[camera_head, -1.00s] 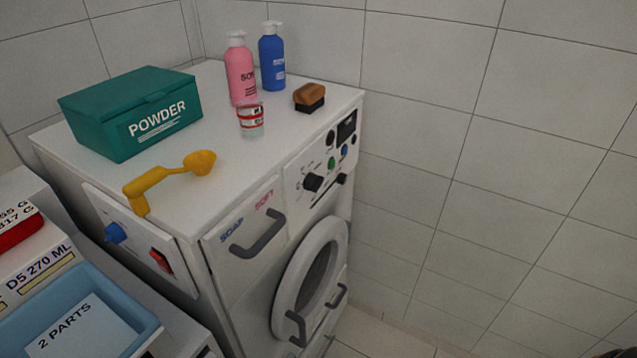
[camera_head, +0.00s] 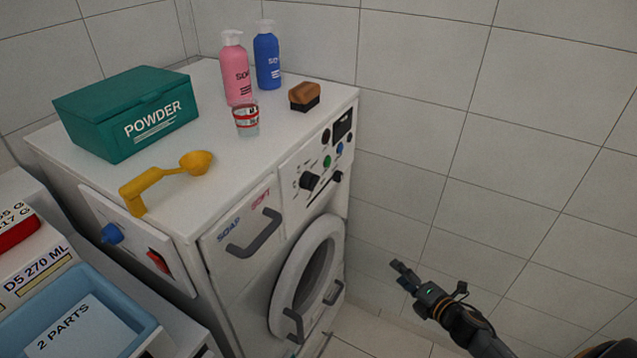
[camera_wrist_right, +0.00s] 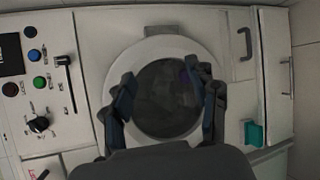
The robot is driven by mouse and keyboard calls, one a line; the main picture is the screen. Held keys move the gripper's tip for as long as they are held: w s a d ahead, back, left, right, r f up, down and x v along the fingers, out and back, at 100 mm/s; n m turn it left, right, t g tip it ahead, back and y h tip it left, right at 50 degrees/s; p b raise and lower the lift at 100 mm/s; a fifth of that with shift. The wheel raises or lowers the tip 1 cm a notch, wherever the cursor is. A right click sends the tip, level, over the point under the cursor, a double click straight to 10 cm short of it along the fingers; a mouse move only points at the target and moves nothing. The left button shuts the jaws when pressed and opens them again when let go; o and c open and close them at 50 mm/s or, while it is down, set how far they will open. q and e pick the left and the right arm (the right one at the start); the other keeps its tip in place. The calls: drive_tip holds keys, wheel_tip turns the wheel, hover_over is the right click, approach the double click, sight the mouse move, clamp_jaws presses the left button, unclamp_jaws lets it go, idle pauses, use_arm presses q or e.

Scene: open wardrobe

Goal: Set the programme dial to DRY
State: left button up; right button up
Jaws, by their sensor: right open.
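The programme dial is a black knob (camera_head: 309,181) on the white front panel of the washing machine (camera_head: 235,170). It also shows at the left in the right wrist view (camera_wrist_right: 40,124), with small marks around it too fine to read. My right gripper (camera_head: 398,272) is in front of the machine, to the right of the round door and apart from the dial. In the right wrist view its two fingers (camera_wrist_right: 166,100) are spread and empty, with the round door (camera_wrist_right: 168,88) behind them. My left gripper is not in view.
Green (camera_head: 327,162) and blue (camera_head: 340,149) buttons, a slider (camera_head: 336,177) and a dark display (camera_head: 343,124) share the panel. The soap drawer handle (camera_head: 256,235) sticks out left of it. Bottles, a brush, a yellow scoop (camera_head: 165,180) and a powder box (camera_head: 125,115) stand on top.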

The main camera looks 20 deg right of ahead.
drive_tip(key=w+a+r+n+t+y, duration=0.1)
drive_tip(key=w+a+r+n+y, duration=0.15)
drive_tip(key=r+n, duration=0.5)
drive_tip(key=w+a+r+n+y, duration=0.1)
drive_tip(key=a+r+n+y, duration=0.2)
drive_tip(key=r, duration=0.7)
drive_tip(key=n+g+y, duration=0.2)
drive_tip(key=n+y, duration=0.2)
drive_tip(key=n, duration=0.7)
approach(317, 183)
drive_tip(key=shift+m, duration=0.35)
drive_tip(key=p+x, duration=0.4)
drive_tip(key=x, duration=0.4)
drive_tip(key=shift+w+a, duration=0.3)
drive_tip(key=shift+w+a+f+p, duration=0.2)
drive_tip(key=shift+w+a+p, duration=0.1)
drive_tip(key=c, duration=1.2)
